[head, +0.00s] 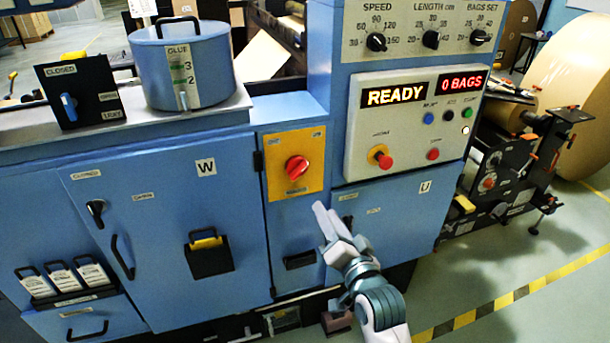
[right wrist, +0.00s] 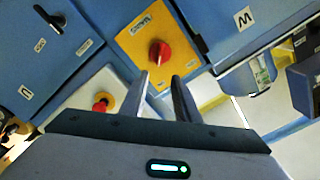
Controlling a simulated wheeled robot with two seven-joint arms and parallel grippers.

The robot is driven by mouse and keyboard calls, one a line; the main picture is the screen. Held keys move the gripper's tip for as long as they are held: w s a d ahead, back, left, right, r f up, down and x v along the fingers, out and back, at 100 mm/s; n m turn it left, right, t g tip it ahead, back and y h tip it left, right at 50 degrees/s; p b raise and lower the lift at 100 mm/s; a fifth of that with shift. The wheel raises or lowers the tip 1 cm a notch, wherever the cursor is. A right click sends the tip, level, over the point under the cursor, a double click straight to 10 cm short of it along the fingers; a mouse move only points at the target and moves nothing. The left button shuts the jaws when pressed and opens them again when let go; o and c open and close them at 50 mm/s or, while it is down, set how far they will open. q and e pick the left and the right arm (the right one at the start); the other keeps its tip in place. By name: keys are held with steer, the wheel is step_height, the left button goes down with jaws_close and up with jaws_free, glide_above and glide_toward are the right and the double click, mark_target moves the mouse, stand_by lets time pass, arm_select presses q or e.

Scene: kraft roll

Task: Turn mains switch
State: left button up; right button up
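The mains switch (head: 297,167) is a red rotary knob on a yellow plate (head: 288,186) on the blue cabinet, below and left of the display panel. In the head view my right gripper (head: 325,214) is just below and to the right of the plate, apart from the knob. In the right wrist view the red knob (right wrist: 159,53) shows beyond the two fingertips of my right gripper (right wrist: 161,80). The fingers are apart with nothing between them. The small lettering on the plate cannot be read. My left gripper is in neither view.
The display panel (head: 405,122) reads READY and 0 BAGS, with a red stop button (head: 380,156) at its lower left. Cabinet doors marked W (head: 206,168) and U (head: 424,187) flank the switch. A glue pot (head: 183,65) stands on top.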

mark_target(302, 171)
steer(key=p+x, duration=0.3)
steer(key=x, duration=1.3)
steer(key=shift+w+f, duration=0.1)
steer(key=shift+w, duration=0.25)
steer(key=shift+c, duration=0.2)
jaws_close()
